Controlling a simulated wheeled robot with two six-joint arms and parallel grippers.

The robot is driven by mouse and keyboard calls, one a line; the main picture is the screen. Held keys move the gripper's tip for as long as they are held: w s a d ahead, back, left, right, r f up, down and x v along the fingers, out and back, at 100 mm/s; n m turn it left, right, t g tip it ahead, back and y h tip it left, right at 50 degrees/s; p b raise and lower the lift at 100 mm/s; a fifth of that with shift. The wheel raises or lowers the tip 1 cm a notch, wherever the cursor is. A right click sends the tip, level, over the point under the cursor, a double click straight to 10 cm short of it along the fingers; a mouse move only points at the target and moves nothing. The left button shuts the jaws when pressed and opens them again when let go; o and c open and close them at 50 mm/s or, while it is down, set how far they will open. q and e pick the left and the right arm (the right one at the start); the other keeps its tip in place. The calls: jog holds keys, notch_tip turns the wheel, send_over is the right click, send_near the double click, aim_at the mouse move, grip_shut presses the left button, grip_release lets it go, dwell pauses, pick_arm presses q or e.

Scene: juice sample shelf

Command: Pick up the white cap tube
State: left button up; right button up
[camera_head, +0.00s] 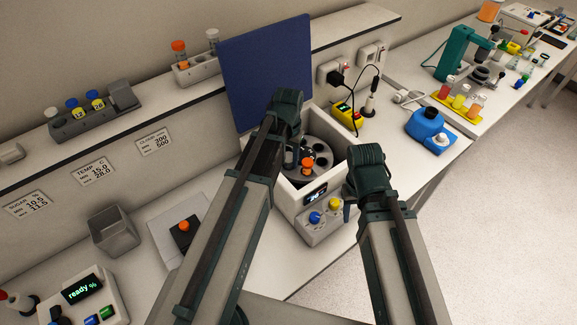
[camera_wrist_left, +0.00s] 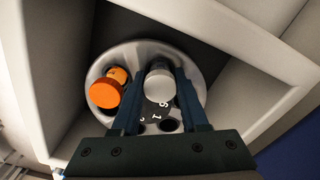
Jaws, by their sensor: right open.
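The white cap tube (camera_wrist_left: 160,85) stands in the round grey rotor (camera_wrist_left: 197,88) inside the open centrifuge. It shows in the left wrist view between the two fingers of my left gripper (camera_wrist_left: 160,75), one finger close on each side. I cannot tell whether they press on it. In the head view my left gripper (camera_head: 298,152) reaches down into the centrifuge (camera_head: 290,205), and the white cap is hidden behind the arm. An orange cap tube (camera_wrist_left: 106,94) sits left of it in the rotor. My right gripper (camera_head: 349,208) is open and empty, beside the centrifuge's right side.
The centrifuge's blue lid (camera_head: 265,65) stands raised behind. A rack (camera_head: 200,68) with an orange and a grey-white capped tube stands on the upper shelf. A black holder (camera_head: 185,236) with an orange cap is left of my left arm.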

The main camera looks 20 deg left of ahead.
pick_arm(q)
grip_shut()
pick_arm(e)
jog(key=shift+r, duration=0.1)
